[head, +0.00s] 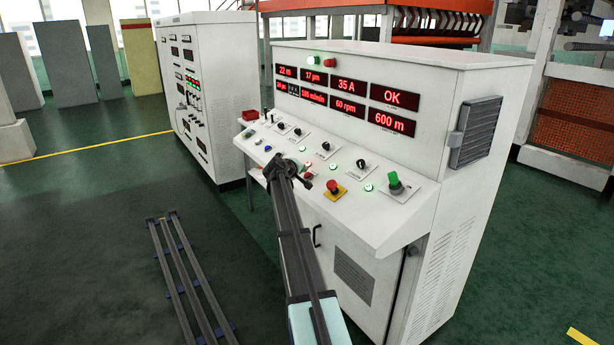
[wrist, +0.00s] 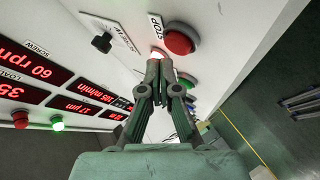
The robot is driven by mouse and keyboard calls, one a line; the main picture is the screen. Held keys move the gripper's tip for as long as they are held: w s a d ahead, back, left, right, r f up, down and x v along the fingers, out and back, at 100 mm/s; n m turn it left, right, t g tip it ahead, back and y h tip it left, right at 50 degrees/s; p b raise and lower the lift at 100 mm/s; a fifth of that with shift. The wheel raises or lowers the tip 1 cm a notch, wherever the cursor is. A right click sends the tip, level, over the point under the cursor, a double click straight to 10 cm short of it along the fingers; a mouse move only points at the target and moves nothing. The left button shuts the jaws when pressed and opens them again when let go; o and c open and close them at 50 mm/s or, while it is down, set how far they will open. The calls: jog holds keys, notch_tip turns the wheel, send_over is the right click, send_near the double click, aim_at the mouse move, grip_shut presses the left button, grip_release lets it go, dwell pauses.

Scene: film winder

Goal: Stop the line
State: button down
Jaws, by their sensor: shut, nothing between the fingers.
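The white control console (head: 405,85) has a sloped panel of knobs, lamps and buttons. In the wrist view a red button (wrist: 180,38) sits beside a label reading STOP (wrist: 155,27). My gripper (wrist: 158,60) is shut and empty, with its fingertips over a lit red lamp close to that button. I cannot tell whether they touch the panel. A green button (wrist: 187,82) is partly hidden beside the fingers. In the head view my gripper (head: 279,168) is over the panel's left-middle part, hiding some controls. A red mushroom button on a yellow plate (head: 334,188) stands to its right.
Red displays (head: 395,97) on the console read OK, 600 m, 60 rpm and 35 A, among others. A green-handled knob (head: 395,184) is at the panel's right. Another white cabinet (head: 190,90) stands at left. Dark rails (head: 185,275) lie on the floor.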

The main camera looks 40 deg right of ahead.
dwell(0.7)
jog(key=shift+d+f+b, duration=0.2)
jog(key=shift+f+b, duration=0.2)
jog(key=shift+b, duration=0.05)
jog(key=shift+d+f+b, duration=0.2)
jog(key=shift+f+b, duration=0.15)
jog(key=shift+f, duration=0.1)
dwell(0.7)
dwell(0.4)
jog(key=shift+a+r, duration=0.4)
jog(key=shift+r, duration=0.45)
jog(key=shift+r, duration=0.1)
jog(key=r, duration=0.1)
jog(key=a+r+p, duration=0.1)
jog(key=r, duration=0.1)
jog(key=a+r, duration=0.1)
jog(key=shift+w+a+r, duration=0.1)
jog(key=shift+r, duration=0.05)
